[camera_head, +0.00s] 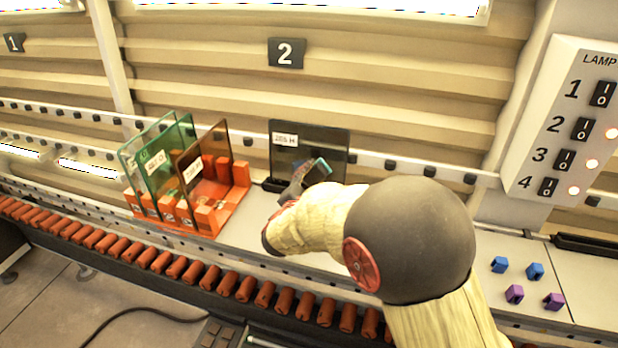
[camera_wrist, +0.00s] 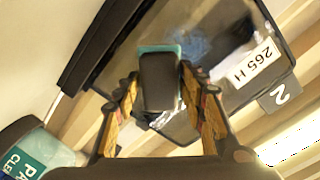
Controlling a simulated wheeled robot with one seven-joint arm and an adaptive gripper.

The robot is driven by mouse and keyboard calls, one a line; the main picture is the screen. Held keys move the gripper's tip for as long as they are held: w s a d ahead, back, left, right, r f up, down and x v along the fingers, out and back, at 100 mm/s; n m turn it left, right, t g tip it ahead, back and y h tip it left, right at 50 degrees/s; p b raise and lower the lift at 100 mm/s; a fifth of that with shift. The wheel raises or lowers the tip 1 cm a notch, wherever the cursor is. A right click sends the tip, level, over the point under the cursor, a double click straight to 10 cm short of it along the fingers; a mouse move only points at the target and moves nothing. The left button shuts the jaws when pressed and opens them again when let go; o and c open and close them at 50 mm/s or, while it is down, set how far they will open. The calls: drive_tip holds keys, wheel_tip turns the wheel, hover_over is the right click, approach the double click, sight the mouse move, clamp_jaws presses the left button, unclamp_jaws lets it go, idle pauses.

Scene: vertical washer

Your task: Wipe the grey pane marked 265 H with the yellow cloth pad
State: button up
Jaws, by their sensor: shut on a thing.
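The grey pane (camera_head: 337,147) stands upright in a dark holder under the number 2 sign, with a white 265 H label at its upper left. It fills much of the wrist view (camera_wrist: 225,95), where a bluish smear shows on it. My gripper (camera_wrist: 158,88) is shut on a dark block with a teal edge (camera_wrist: 160,80). No yellow cloth shows on this block, so I cannot tell if it is the pad. In the head view my gripper (camera_head: 309,176) is in front of the pane's lower right part. Contact with the pane cannot be told.
An orange rack (camera_head: 205,219) with several coloured panes stands to the left. A bottle (camera_wrist: 40,150) with a green label is at the wrist view's lower left. A lamp switch panel (camera_head: 560,120) and small blue and purple blocks (camera_head: 515,293) are at right. A roller conveyor runs in front.

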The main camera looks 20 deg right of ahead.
sight(324, 178)
drive_tip(key=shift+s+d+b, duration=0.25)
drive_tip(key=shift+s+d, duration=0.2)
drive_tip(key=shift+d, duration=0.2)
drive_tip(key=shift+s+d+b, duration=0.2)
drive_tip(key=shift+s+d, duration=0.25)
drive_tip(key=shift+d, duration=0.15)
drive_tip(key=shift+w+a, duration=0.1)
drive_tip(key=shift+a, duration=0.05)
drive_tip(key=shift+w+a+p, duration=0.1)
drive_tip(key=shift+w+a, duration=0.9)
drive_tip(key=shift+a, duration=0.4)
drive_tip(key=shift+w+a+p, duration=0.1)
drive_tip(key=shift+w+a, duration=0.95)
drive_tip(key=shift+a, duration=0.4)
drive_tip(key=shift+w+a+p, duration=0.1)
drive_tip(key=shift+w+a, duration=0.9)
drive_tip(key=shift+a, duration=0.4)
drive_tip(key=p+v, duration=0.1)
drive_tip(key=v, duration=0.5)
drive_tip(key=shift+s, duration=0.15)
